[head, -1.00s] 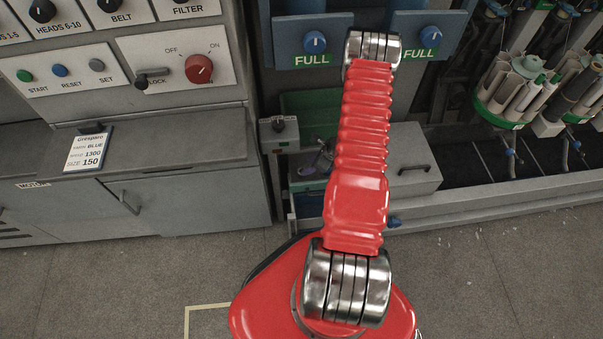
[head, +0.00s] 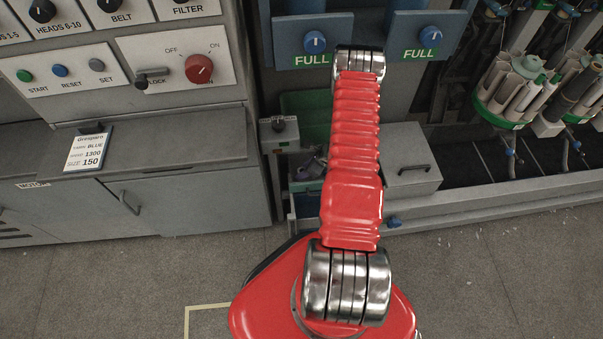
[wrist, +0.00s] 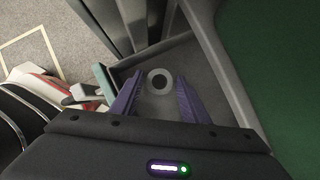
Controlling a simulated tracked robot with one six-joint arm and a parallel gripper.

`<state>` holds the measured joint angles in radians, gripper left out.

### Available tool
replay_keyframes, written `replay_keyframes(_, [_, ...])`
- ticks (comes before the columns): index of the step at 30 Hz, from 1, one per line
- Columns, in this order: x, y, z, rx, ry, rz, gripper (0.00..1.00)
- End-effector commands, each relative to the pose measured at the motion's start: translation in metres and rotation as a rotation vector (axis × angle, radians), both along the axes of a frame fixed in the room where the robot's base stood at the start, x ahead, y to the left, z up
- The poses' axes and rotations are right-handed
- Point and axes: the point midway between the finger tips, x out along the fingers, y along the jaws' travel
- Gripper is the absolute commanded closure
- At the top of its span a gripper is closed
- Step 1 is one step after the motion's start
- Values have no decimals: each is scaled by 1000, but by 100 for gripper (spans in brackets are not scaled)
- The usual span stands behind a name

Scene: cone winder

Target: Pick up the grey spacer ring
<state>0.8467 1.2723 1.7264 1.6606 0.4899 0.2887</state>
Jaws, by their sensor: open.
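The grey spacer ring (wrist: 159,82) shows in the wrist view as a light ring with a dark hole. It lies at the bottom of a dark grey open compartment (wrist: 185,57). My gripper (wrist: 158,79) has two purple fingers, spread apart and empty. In the picture the ring appears between the fingertips; I cannot tell how far above it they are. In the head view my gripper (head: 311,168) is small and partly hidden behind my red arm, over the open compartment (head: 308,208). The ring cannot be made out there.
The compartment walls stand close around the fingers. A green surface (wrist: 275,60) rises at right in the wrist view. A grey box with a handle (head: 408,165) stands right of my arm in the head view. A grey cabinet (head: 190,190) stands at left. The foreground floor is open.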

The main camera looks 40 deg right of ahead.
Motion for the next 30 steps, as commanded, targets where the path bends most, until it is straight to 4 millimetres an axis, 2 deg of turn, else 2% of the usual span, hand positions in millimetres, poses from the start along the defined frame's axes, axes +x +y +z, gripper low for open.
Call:
replay_keyframes(7, [0,0,0,0,0,0,60])
replay_keyframes(20, [0,0,0,0,0,0,90])
replay_keyframes(30, [0,0,3,0,0,1,90])
